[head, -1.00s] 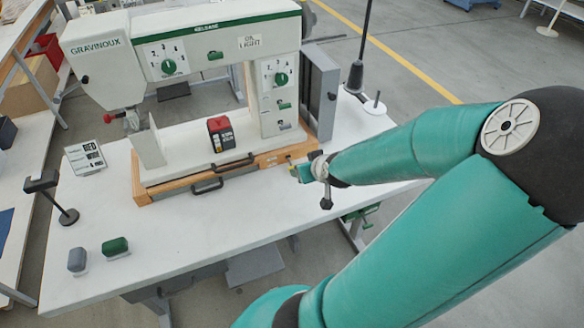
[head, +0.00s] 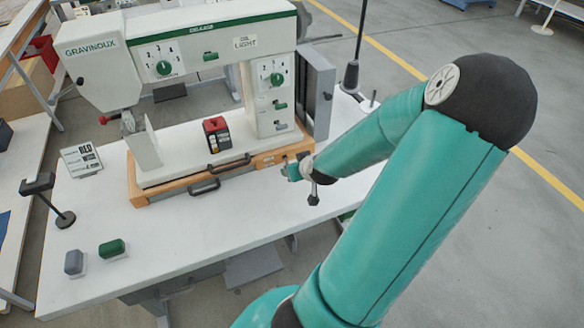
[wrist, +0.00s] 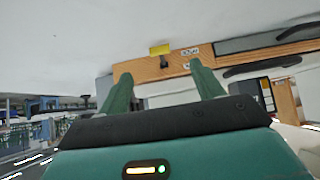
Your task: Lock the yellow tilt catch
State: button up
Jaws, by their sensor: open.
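The yellow tilt catch (wrist: 160,49) shows in the wrist view as a small yellow tab beside a dark stem, on the wooden front edge (wrist: 145,68) of the press base. My gripper (wrist: 164,80) is open, with its two green fingers wide apart. The catch appears ahead of the gap between them; I see no contact. In the head view my gripper (head: 287,172) is at the right end of the wooden base (head: 268,159), and I cannot make out the catch clearly there.
Dark handles (head: 204,187) stick out along the base front. A red-topped block (head: 217,135) stands on the bed. Green and grey buttons (head: 112,248) sit at the front left. The front middle of the table is clear.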

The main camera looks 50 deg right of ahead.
jog(key=shift+x, duration=3.3)
jog(key=c, duration=1)
